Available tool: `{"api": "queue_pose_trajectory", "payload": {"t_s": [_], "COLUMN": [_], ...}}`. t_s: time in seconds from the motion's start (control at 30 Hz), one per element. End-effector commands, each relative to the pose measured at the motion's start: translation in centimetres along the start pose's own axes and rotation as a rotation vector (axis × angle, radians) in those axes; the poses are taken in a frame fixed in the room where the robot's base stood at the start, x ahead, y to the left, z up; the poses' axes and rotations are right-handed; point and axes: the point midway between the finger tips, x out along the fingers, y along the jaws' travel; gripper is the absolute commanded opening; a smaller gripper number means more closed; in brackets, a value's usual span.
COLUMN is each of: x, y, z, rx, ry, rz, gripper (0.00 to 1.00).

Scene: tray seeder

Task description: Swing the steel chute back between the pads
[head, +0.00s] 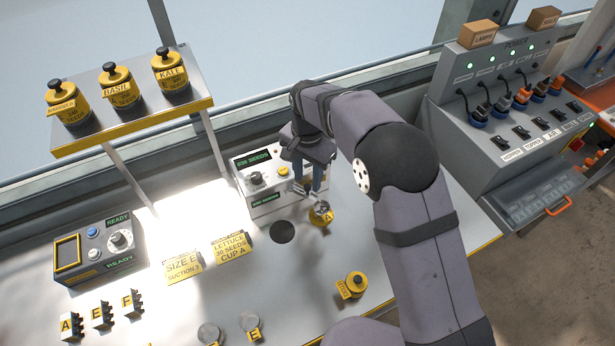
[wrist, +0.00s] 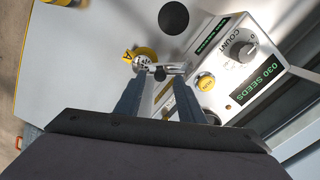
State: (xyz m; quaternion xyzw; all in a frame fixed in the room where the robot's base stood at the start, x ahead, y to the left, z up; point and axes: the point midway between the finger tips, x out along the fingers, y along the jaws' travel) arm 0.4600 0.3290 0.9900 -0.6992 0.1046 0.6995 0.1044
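The steel chute (wrist: 172,69) is a small metal piece at the front of the seed counter. In the wrist view it lies across the space near my fingertips, and in the head view it shows only as a small bright part by the gripper (head: 311,187). A yellow cup marked A (head: 321,216) stands under or beside the chute's outer end, also seen in the wrist view (wrist: 146,53). My gripper (wrist: 160,78) points down there with its two fingers apart. I cannot tell whether either finger touches the chute.
The seed counter (head: 252,163) reads 030 SEEDS, with a dial and yellow button. A dark round hole (head: 282,232) is in the table left of the cup. Yellow signs (head: 231,246) stand farther left. Another yellow cup (head: 353,284) lies in front. The power panel (head: 497,85) is at right.

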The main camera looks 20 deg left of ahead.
Motion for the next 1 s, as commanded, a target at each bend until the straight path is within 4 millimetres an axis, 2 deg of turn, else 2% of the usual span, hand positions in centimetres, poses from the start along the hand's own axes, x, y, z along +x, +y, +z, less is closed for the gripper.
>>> {"api": "queue_pose_trajectory", "payload": {"t_s": [0.2,0.5,0.53,0.67,1.0], "x": [1.5,1.8,1.8,1.8,1.8], "y": [0.0,0.0,0.0,0.0,0.0], "z": [0.0,0.0,0.0,0.0,0.1], "rx": [0.0,-0.001,-0.001,-0.001,0.018], "ry": [-0.001,0.0,0.0,0.0,0.0], "rz": [0.001,0.0,0.0,0.0,0.0], "gripper": [0.35,0.35,0.31,0.0,0.0]}}
